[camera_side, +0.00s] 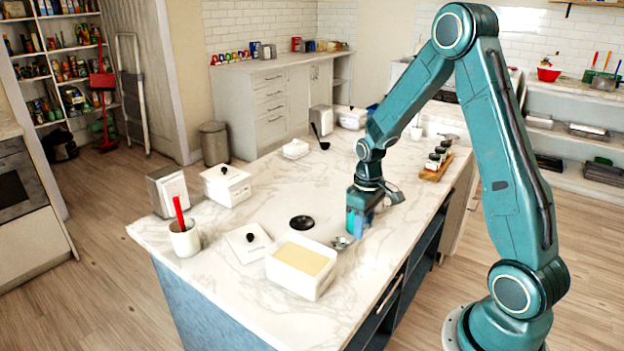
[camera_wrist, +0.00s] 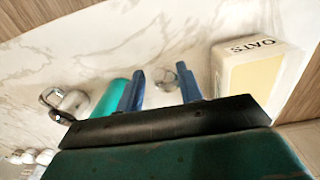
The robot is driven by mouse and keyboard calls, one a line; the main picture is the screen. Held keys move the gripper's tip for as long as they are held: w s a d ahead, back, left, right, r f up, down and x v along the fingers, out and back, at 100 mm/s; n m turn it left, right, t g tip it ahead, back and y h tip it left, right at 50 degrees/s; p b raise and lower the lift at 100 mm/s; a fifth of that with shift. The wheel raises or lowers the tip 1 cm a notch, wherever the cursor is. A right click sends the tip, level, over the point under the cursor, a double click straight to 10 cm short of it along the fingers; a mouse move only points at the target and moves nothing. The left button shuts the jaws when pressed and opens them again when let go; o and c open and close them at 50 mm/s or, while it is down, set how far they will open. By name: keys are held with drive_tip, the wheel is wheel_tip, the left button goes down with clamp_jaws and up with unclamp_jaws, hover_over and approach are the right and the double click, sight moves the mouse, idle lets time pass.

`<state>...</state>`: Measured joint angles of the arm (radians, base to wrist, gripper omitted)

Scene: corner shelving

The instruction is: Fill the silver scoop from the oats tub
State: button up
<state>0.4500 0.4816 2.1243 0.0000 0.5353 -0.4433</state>
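The oats tub (camera_side: 300,268) is a white, open rectangular tub filled with pale oats, standing on the marble island. In the wrist view its label reads OATS upside down, and the tub (camera_wrist: 262,68) is right of my fingers. The small silver scoop (camera_side: 342,242) lies on the counter beside the tub. In the wrist view the scoop (camera_wrist: 170,78) appears between the blue fingertips, beyond them. My gripper (camera_side: 360,222) points down above the counter near the scoop. In the wrist view my gripper (camera_wrist: 160,85) is open with nothing between its fingers.
A white lid (camera_side: 248,242) with a black knob and a black round thing (camera_side: 302,222) lie near the tub. A teal cylinder (camera_wrist: 106,98) and a silver object (camera_wrist: 65,102) are left of my fingers. A white pot with a red utensil (camera_side: 184,236) and a spice tray (camera_side: 436,168) stand farther off.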

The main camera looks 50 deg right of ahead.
clamp_jaws()
drive_tip(key=shift+r, duration=0.15)
drive_tip(key=shift+r, duration=2.4)
